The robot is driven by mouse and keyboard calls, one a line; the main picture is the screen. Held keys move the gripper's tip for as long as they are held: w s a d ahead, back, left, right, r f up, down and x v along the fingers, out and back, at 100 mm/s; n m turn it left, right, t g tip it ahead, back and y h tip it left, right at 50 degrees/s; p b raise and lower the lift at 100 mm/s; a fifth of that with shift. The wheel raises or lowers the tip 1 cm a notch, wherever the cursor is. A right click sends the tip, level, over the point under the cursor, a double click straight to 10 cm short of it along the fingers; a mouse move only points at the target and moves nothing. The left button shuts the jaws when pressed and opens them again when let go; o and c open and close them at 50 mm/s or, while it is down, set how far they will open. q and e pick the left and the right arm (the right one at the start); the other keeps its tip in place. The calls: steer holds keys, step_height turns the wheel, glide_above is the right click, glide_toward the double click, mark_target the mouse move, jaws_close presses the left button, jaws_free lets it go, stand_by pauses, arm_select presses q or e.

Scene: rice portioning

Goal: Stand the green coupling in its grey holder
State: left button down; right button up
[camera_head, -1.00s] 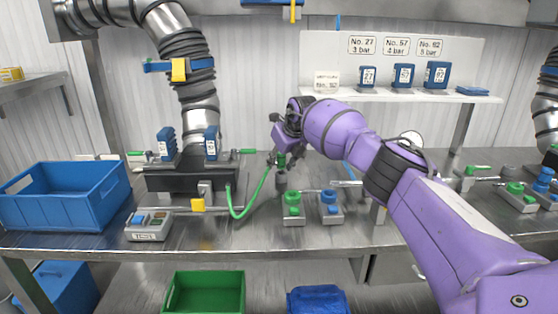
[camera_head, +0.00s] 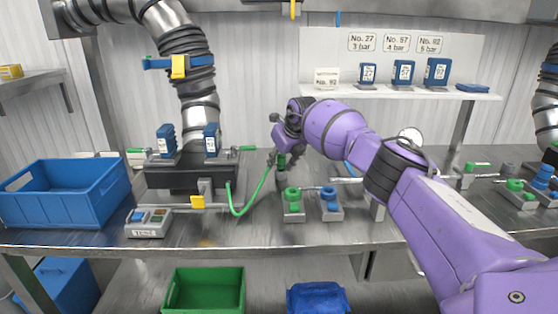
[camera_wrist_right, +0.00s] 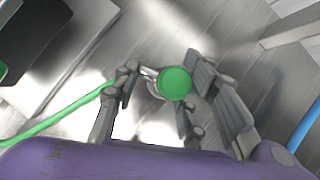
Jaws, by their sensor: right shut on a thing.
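My right gripper (camera_head: 284,161) is over the bench behind the small fittings. It is shut on the green coupling, whose round green end (camera_wrist_right: 175,83) shows between the fingers in the right wrist view. A green hose (camera_head: 252,199) hangs in a loop from the dark block up to the gripper. In the right wrist view the hose (camera_wrist_right: 60,124) runs to the left finger. A grey upright piece, probably the grey holder (camera_head: 281,184), shows just below the fingers, partly hidden. I cannot tell whether the coupling touches it. My left gripper is not in view.
In front of the gripper stand a green fitting (camera_head: 292,203) and a blue fitting (camera_head: 329,202) on grey bases. A dark block (camera_head: 186,178) and a blue crate (camera_head: 78,193) are on the left. More fittings stand far right. The front bench strip is mostly clear.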

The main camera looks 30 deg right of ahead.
steer(key=shift+s+a+f, duration=0.15)
steer(key=shift+a+f, duration=0.05)
steer(key=shift+f, duration=0.45)
stand_by(0.3)
steer(key=o, duration=1.4)
steer(key=shift+a+f, duration=0.1)
steer(key=shift+d+r, duration=0.2)
steer(key=o, duration=0.5)
steer(key=shift+r, duration=0.1)
